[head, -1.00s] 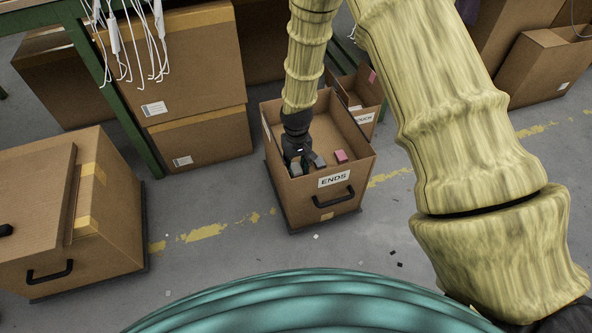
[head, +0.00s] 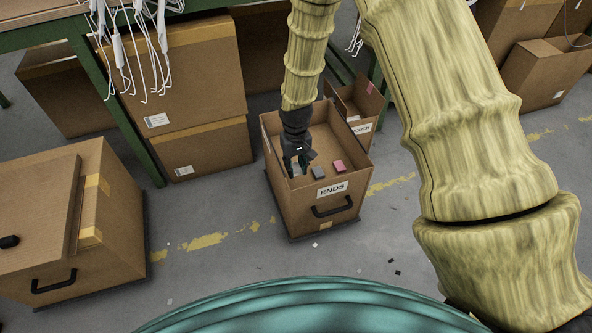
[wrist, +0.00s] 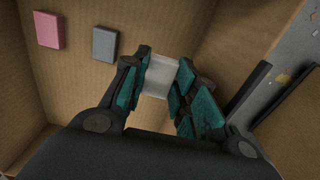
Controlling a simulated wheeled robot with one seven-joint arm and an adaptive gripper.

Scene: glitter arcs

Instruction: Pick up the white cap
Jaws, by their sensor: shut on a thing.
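My gripper (head: 297,165) reaches down into the open cardboard box marked ENDS (head: 312,205). In the wrist view its teal-padded fingers (wrist: 165,90) are shut on the white cap (wrist: 156,79), a pale block between the fingertips. The cap's lower part is hidden by the fingers. In the head view the cap (head: 297,169) shows only as a small pale patch by the fingers. I cannot tell whether it touches the box floor.
A grey block (head: 318,173) and a pink block (head: 338,166) lie in the same box, right of my gripper. The box walls stand close around it. A smaller open box (head: 357,100) stands behind. A large closed carton (head: 60,220) is at left.

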